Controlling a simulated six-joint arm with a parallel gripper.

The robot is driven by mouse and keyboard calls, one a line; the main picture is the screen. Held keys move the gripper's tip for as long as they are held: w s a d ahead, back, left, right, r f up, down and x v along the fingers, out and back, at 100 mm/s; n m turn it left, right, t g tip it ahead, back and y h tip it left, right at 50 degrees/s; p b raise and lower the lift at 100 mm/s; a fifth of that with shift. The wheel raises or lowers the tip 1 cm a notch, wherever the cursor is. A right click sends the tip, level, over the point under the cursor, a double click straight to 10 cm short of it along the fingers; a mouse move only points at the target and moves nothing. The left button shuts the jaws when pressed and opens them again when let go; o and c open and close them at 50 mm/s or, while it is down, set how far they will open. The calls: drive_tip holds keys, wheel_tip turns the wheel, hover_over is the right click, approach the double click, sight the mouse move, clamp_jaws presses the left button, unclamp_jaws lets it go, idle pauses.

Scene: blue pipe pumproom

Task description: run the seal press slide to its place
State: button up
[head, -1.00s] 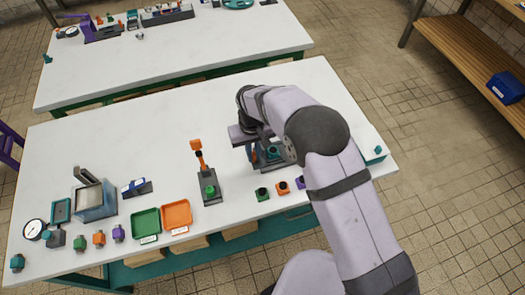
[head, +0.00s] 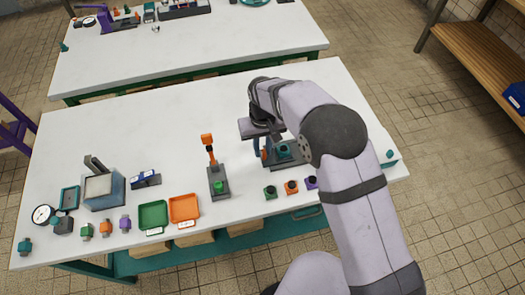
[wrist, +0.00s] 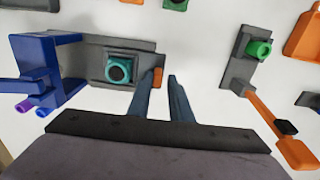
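The seal press (wrist: 45,75) is a dark blue frame at the left of the wrist view, at one end of a grey base. The slide (wrist: 120,68) is a grey plate on that base, carrying a teal ring part with a dark centre. It also shows in the head view (head: 284,151), partly hidden by my arm. A small orange handle (wrist: 158,78) stands at the slide's right end. My gripper (wrist: 164,76) has its two blue fingers either side of this handle. The left finger is close to the handle; a gap shows before the right finger. The slide is apart from the blue frame.
A grey stand with a green knob and orange lever (head: 218,185) is beside the press. Green (head: 270,192), orange (head: 291,187) and purple (head: 311,182) blocks lie near the front edge. Green (head: 153,216) and orange (head: 184,208) trays are farther left. The back of the table is clear.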

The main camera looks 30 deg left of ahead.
drive_tip(key=shift+r+b, duration=0.75)
drive_tip(key=shift+r, duration=2.1)
drive_tip(key=shift+d, duration=0.1)
drive_tip(key=w+d+r+m, duration=0.1)
drive_tip(key=d+r+m, duration=0.1)
drive_tip(key=d, duration=1)
drive_tip(key=w+d+r+m, duration=0.2)
drive_tip(key=d+r+m, duration=0.1)
drive_tip(key=d, duration=1)
drive_tip(key=s+d+f+m, duration=0.1)
drive_tip(key=s+d+m, duration=0.3)
drive_tip(key=s+d, duration=0.9)
drive_tip(key=d, duration=0.2)
drive_tip(key=shift+s+d+f, duration=0.15)
drive_tip(key=shift+d+f, duration=0.2)
drive_tip(key=shift+d, duration=0.05)
